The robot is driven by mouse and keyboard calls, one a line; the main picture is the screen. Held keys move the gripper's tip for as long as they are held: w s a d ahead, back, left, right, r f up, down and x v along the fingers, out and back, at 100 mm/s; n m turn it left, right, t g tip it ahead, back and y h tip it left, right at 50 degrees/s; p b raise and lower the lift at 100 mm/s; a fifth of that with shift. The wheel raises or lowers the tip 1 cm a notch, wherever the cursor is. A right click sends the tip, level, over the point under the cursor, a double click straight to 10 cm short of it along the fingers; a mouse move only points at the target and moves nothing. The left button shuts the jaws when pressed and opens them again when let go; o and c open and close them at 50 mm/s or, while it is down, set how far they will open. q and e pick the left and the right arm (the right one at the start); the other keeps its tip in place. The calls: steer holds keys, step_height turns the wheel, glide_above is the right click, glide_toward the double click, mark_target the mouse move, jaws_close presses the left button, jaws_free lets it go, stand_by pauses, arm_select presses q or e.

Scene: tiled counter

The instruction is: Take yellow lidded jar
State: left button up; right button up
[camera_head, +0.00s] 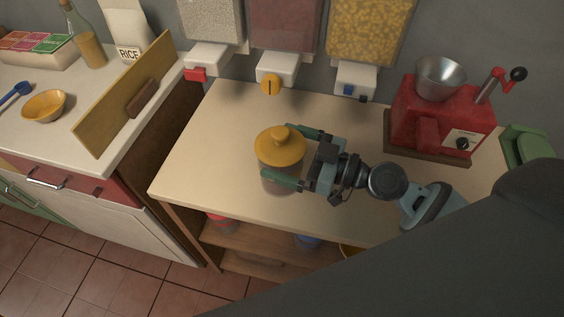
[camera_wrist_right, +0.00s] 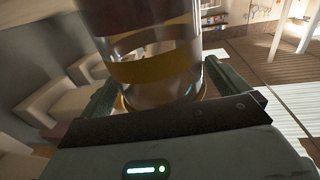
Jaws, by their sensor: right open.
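The yellow lidded jar (camera_head: 280,147) stands upright on the pale counter (camera_head: 215,140) in the head view; it has a yellow lid with a knob and a clear body. My right gripper (camera_head: 284,157) comes from the right with its two green fingers open, one on each side of the jar. In the right wrist view the clear jar body with a yellow band (camera_wrist_right: 155,68) fills the space between the fingers (camera_wrist_right: 160,85). I cannot tell whether the fingers touch the glass. My left gripper is not in view.
A red grinder (camera_head: 440,115) with a metal bowl stands at the counter's right. Wall dispensers (camera_head: 285,25) hang behind the jar. A green object (camera_head: 527,147) sits at the far right. The counter left of the jar is clear; a yellow board (camera_head: 125,95) stands on the left cabinet.

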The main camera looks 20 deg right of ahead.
steer(key=shift+w+a, duration=0.45)
steer(key=shift+w, duration=0.05)
steer(key=c, duration=1.9)
steer(key=shift+r, duration=0.15)
